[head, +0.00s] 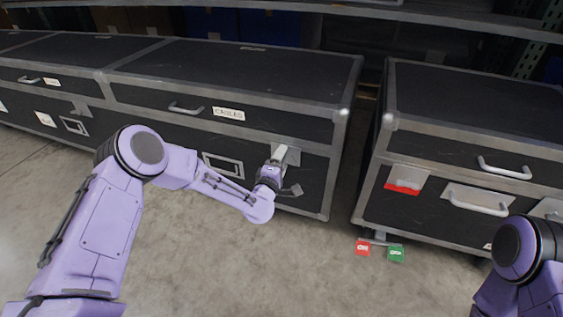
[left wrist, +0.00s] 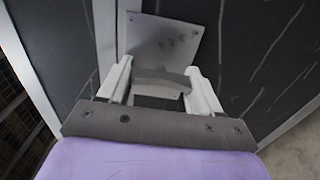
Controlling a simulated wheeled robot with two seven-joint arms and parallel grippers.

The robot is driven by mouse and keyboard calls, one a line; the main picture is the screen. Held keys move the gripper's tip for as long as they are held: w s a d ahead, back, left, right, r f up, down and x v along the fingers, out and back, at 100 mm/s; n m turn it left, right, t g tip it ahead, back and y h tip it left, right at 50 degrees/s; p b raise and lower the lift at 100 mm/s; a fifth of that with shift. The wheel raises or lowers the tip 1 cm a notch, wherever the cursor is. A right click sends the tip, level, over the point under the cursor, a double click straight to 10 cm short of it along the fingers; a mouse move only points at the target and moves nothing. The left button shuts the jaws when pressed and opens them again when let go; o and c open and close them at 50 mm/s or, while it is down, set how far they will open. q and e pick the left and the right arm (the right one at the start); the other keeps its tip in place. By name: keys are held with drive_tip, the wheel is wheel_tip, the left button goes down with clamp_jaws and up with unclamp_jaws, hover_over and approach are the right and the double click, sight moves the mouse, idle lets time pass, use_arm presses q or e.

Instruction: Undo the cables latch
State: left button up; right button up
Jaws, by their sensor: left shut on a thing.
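The black case with the CABLES label (head: 228,113) has metal edges and stands left of the gap in the head view. Its latch, with a pale metal plate (head: 293,154), is near the right end of its front. In the left wrist view the latch plate (left wrist: 160,38) lies beyond a grey latch bar (left wrist: 162,80). My left gripper (left wrist: 160,88) has one pale finger at each side of this bar and is shut on it. In the head view my left gripper (head: 279,153) covers part of the latch. My right gripper is out of view; only its arm shows at lower right.
Another black case (head: 470,100) with handles and a red-and-white tag (head: 404,180) stands right of a narrow gap. A red tag (head: 362,248) and a green tag (head: 396,253) show low before it. More cases adjoin at left. Concrete floor (head: 290,265) in front is clear.

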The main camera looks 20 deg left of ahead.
use_arm(q)
drive_tip(key=shift+f, duration=0.1)
idle(0.3)
drive_tip(key=o, duration=1.1)
drive_tip(key=shift+c, duration=0.2)
drive_tip(key=s+p, duration=0.3)
drive_tip(key=s, duration=0.7)
drive_tip(key=shift+s+a, duration=0.2)
drive_tip(key=shift+s, duration=0.1)
